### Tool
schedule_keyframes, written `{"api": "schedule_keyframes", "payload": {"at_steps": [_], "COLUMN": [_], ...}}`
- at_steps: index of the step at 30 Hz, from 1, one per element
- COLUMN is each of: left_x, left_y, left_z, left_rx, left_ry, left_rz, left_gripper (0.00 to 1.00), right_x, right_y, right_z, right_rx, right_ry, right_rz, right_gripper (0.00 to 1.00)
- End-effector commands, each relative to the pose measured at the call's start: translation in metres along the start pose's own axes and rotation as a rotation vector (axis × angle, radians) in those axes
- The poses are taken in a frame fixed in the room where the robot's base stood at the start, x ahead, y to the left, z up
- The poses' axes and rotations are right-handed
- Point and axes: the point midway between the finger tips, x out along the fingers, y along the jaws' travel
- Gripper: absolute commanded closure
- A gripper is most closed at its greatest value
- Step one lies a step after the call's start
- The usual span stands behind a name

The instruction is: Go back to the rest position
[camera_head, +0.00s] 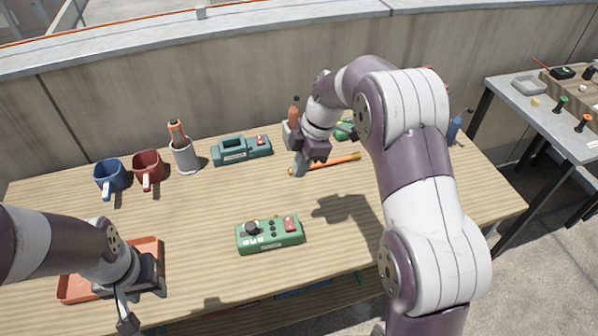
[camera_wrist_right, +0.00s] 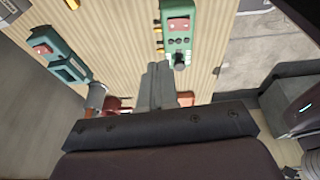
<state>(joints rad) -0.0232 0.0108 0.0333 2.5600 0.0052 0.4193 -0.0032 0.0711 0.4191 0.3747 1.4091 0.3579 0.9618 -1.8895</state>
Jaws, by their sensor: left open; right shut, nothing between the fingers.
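My left gripper (camera_head: 128,300) is open and hangs over the orange tray (camera_head: 152,246) at the front left of the wooden table (camera_head: 195,225). No object shows between its fingers. My right gripper (camera_head: 299,168) is shut and empty, held above the back middle of the table, near an orange-and-yellow stick (camera_head: 335,162). Its shut fingers also show in the right wrist view (camera_wrist_right: 158,85). A green control box (camera_head: 270,234) with a black knob and red switch lies at the front middle; it also shows in the right wrist view (camera_wrist_right: 178,30).
A blue bottle (camera_head: 454,130) stands at the right end. A concrete wall (camera_head: 100,105) runs behind. A side table (camera_head: 540,115) stands right.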

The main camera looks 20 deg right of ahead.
Motion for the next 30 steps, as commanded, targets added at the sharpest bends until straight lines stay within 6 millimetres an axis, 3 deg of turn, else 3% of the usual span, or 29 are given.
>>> {"api": "schedule_keyframes", "payload": {"at_steps": [11,14,16,20,24,27,30], "left_x": [0.0,0.0,0.0,-0.001,-0.004,-0.006,-0.007], "left_y": [0.0,0.0,0.0,0.0,0.0,0.0,0.0], "left_z": [0.0,0.0,0.0,0.0,-0.001,-0.001,-0.001], "left_rx": [0.0,0.0,0.0,0.0,0.0,0.0,0.0], "left_ry": [0.0,0.0,0.0,0.0,0.0,0.0,0.0], "left_rz": [0.0,0.0,0.0,0.0,0.0,0.0,0.0], "left_gripper": [0.57,0.57,0.57,0.57,0.57,0.57,0.57], "right_x": [0.0,0.0,0.008,0.02,0.01,0.002,-0.005], "right_y": [0.0,0.003,0.0,-0.05,-0.129,-0.177,-0.208], "right_z": [0.0,0.001,0.009,0.026,0.027,0.023,0.018], "right_rx": [0.005,0.129,0.349,0.93,1.446,1.598,1.581], "right_ry": [0.0,-0.005,-0.032,-0.126,-0.18,-0.181,-0.186], "right_rz": [0.0,0.015,0.031,0.073,0.196,0.255,0.269], "right_gripper": [1.0,1.0,1.0,1.0,1.0,1.0,1.0]}}
